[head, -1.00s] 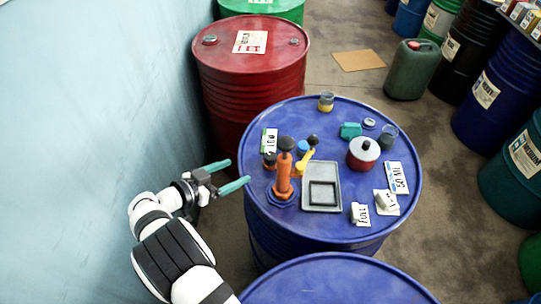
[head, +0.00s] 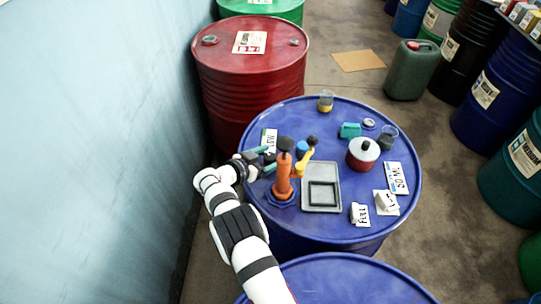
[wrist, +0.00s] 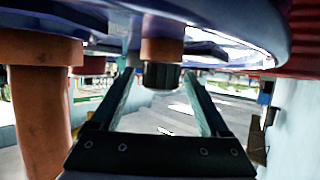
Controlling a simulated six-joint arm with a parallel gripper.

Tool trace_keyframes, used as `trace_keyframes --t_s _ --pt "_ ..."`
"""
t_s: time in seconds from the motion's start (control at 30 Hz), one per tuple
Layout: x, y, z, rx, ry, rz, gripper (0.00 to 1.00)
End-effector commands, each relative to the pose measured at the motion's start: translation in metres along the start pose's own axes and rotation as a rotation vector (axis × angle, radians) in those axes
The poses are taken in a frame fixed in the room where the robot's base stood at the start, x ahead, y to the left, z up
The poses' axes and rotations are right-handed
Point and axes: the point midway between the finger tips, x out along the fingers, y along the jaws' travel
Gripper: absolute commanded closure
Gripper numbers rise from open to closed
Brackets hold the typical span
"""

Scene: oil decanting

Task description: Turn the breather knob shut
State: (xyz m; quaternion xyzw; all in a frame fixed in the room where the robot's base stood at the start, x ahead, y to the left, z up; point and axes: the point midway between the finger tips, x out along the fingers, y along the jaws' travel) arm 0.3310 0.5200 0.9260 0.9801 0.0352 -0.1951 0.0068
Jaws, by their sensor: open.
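The breather knob (wrist: 162,76) is a black ribbed cap on a short copper-coloured stem, seen upside down in the wrist view. In the head view it is a small dark spot (head: 269,158) on the blue drum top, left of the orange pump. My gripper (head: 266,159) is open, with teal fingers reaching in from the left. In the wrist view the fingers (wrist: 160,82) stand on either side of the knob, with gaps showing. Whether either finger touches it, I cannot tell.
The orange pump (head: 284,180) stands close to the right of my fingers. A grey tray (head: 332,182), a red pot (head: 363,160), a yellow-filled cup (head: 326,104) and white labels share the drum top (head: 340,232). A red drum (head: 250,90) stands behind; a wall rises at left.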

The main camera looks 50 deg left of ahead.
Motion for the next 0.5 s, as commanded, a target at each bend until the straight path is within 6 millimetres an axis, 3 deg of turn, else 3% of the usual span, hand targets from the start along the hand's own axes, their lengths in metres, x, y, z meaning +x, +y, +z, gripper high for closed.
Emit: trace_keyframes --t_s 0.03,0.4,0.47,0.5 --pt "-0.0001 0.0 0.0 0.0 0.0 0.0 0.23" --pt "-0.0004 0.0001 -0.0001 0.0 0.0 0.0 0.89" --pt "-0.0005 0.0001 -0.0001 0.0 0.0 0.001 1.0" --pt "-0.0005 0.0001 -0.0001 0.0 0.0 0.001 1.0"
